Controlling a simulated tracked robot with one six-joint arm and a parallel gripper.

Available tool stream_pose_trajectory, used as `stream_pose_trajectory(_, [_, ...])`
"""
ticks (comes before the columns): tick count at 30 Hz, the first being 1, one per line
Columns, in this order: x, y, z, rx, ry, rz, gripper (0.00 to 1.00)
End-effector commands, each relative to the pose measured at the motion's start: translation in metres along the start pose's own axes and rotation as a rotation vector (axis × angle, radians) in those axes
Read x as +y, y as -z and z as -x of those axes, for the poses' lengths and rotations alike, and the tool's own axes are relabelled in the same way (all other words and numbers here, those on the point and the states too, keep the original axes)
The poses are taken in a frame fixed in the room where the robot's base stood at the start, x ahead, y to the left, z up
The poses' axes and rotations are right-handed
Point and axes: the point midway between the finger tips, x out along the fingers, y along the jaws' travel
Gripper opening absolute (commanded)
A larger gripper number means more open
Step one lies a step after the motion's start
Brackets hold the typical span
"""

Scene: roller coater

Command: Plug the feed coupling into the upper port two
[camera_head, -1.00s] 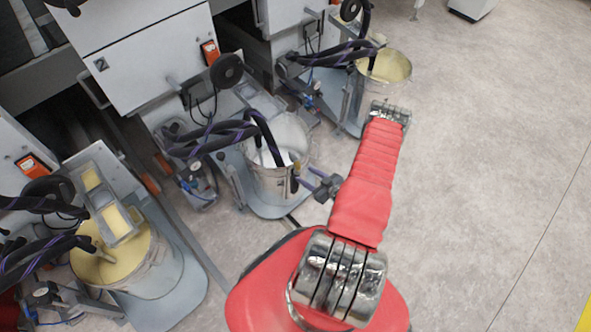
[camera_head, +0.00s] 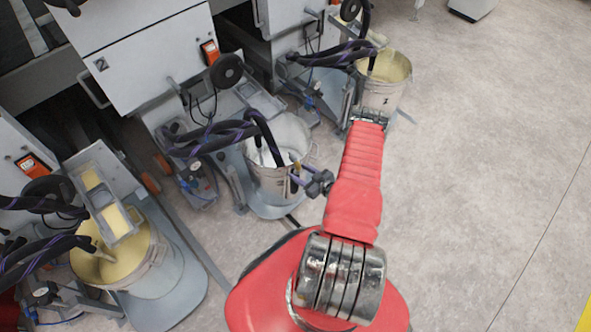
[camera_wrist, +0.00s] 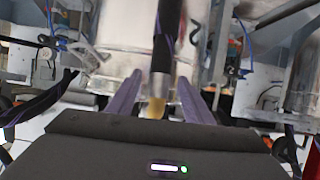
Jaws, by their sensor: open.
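The feed coupling (camera_wrist: 157,107) is a brass-coloured tip below a metal sleeve on a black hose. In the wrist view it hangs between the two purple-grey fingers of my gripper (camera_wrist: 157,100), with gaps on both sides. My gripper is open around it and not closed on it. In the head view my gripper (camera_head: 309,182) is at the right side of the middle bucket, and the coupling (camera_head: 296,168) shows small at its tips. The middle machine (camera_head: 150,50) carries a label that looks like 2. I cannot make out its upper port.
The middle bucket (camera_head: 270,178) of white coating stands close to my gripper, with braided hoses (camera_head: 215,138) above it. Buckets of cream coating stand at the left (camera_head: 150,262) and the back right (camera_head: 382,95). The floor at the right (camera_head: 480,180) is clear.

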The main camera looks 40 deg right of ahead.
Motion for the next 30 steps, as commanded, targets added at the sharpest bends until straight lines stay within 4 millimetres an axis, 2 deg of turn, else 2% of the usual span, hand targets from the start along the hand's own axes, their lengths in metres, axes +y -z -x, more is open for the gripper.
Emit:
stream_pose_trajectory(4, [0.0002,0.0001,0.0001,0.000,0.000,0.000,0.46])
stream_pose_trajectory(24, [0.0004,0.0001,0.0003,0.000,-0.001,0.000,0.00])
stream_pose_trajectory(30, [0.0007,0.0005,0.0003,0.001,-0.001,0.000,0.00])
